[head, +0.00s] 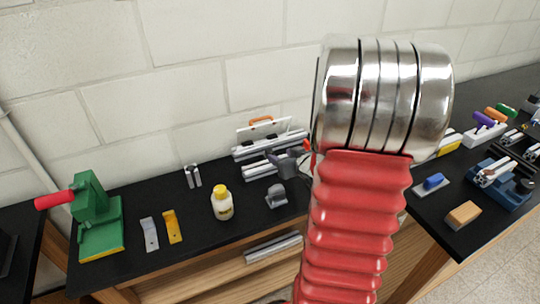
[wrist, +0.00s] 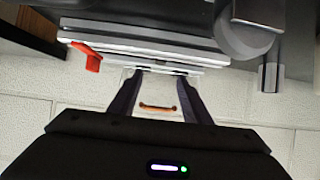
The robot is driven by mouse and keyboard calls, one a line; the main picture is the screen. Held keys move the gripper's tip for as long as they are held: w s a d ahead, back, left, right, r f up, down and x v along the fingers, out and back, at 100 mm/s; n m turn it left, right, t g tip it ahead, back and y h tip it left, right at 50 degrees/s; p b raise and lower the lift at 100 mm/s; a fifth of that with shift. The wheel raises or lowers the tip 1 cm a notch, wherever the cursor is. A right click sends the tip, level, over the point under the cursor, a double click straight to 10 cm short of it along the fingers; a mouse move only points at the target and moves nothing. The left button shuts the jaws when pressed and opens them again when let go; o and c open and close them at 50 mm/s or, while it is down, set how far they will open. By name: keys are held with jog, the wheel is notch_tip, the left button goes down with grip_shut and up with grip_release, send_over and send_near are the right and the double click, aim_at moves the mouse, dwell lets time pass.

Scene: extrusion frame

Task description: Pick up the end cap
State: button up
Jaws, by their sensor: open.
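I cannot clearly make out which piece is the end cap. A small red piece (wrist: 90,58) sits by the left end of the pale extrusion bars (wrist: 150,42) in the wrist view; I cannot tell if it is the cap. A bit of red (head: 307,145) also shows beside my arm in the head view. My gripper (wrist: 160,73) is open, its two dark fingers apart, with nothing seen held between them. In the head view my gripper (head: 283,160) is partly hidden by my red-sleeved arm, close to the extrusion bars (head: 262,170) at the bench's back.
A white case with an orange handle (head: 261,120) stands behind the bars. A grey tool (head: 276,195), yellow-capped bottle (head: 221,202), brackets (head: 172,226) and green press (head: 95,215) stand on the black bench. A second bench at right holds a vise (head: 500,182) and blocks.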

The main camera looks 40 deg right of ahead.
aim_at(270, 151)
jog(key=shift+x, duration=2.4)
jog(key=shift+f+x, duration=0.2)
jog(key=shift+x, duration=2.4)
jog(key=shift+s, duration=0.1)
jog(key=shift+c, duration=0.6)
grip_shut()
jog(key=shift+r, duration=0.1)
